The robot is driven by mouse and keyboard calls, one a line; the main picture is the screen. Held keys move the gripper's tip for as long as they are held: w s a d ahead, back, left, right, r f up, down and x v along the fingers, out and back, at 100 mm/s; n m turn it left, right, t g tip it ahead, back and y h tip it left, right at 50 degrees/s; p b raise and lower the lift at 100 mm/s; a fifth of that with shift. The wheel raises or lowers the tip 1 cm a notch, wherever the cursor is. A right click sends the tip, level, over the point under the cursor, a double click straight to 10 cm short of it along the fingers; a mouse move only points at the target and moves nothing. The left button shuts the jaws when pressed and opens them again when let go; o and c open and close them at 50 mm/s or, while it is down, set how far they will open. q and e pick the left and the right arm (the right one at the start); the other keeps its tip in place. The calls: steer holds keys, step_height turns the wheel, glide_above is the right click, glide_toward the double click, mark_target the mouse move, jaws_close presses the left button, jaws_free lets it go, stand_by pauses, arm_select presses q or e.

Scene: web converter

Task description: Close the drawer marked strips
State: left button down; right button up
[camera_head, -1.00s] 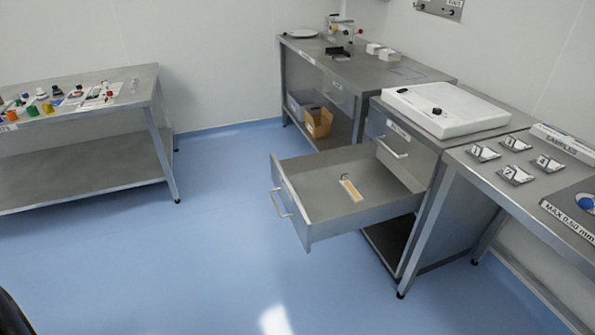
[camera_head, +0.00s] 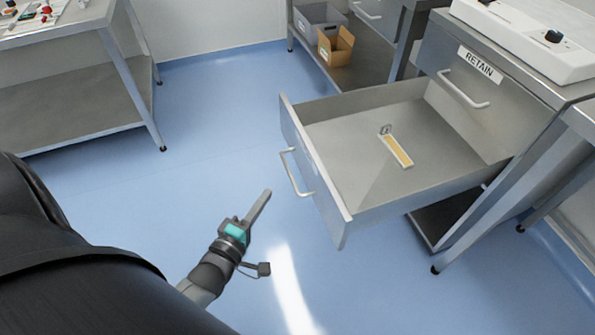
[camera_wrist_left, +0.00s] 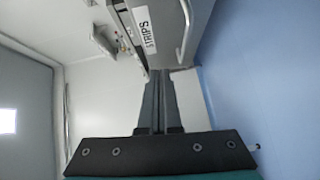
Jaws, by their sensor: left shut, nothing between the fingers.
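The drawer (camera_head: 345,122) stands pulled well out of the cabinet in the head view, below a closed drawer marked RETAIN. It holds a small tan strip with a metal piece at its end (camera_head: 397,150). Its white handle (camera_head: 294,172) is on the front panel. In the left wrist view a STRIPS label (camera_wrist_left: 145,30) shows on the drawer front, with the handle (camera_wrist_left: 186,30) beside it. My left gripper (camera_head: 266,194) is shut and empty, left of and apart from the drawer front. My right gripper is out of view.
The closed RETAIN drawer (camera_head: 478,98) is above, with a white device (camera_head: 535,35) on the cabinet top. A steel table (camera_head: 75,85) stands at left. A cardboard box (camera_head: 336,46) sits on a low shelf behind. Blue floor before the drawer is clear.

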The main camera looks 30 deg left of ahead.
arm_select(q)
step_height(320, 180, up, 2)
steer(key=w+n+t, duration=0.1)
steer(key=b, duration=0.3)
glide_toward(305, 144)
steer(key=w+a, duration=0.2)
steer(key=a, duration=0.1)
steer(key=w, duration=0.1)
steer(key=w+d+b, duration=0.1)
steer(key=w, duration=0.1)
steer(key=shift+d+f, duration=0.25)
steer(key=shift+d, duration=0.05)
steer(key=shift+w+d+b, duration=0.3)
steer(key=shift+w+d, duration=0.15)
steer(key=shift+w, duration=0.05)
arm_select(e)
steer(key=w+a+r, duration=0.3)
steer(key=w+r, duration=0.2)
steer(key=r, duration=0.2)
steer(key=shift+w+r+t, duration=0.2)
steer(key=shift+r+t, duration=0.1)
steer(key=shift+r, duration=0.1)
arm_select(q)
steer(key=shift+r, duration=0.1)
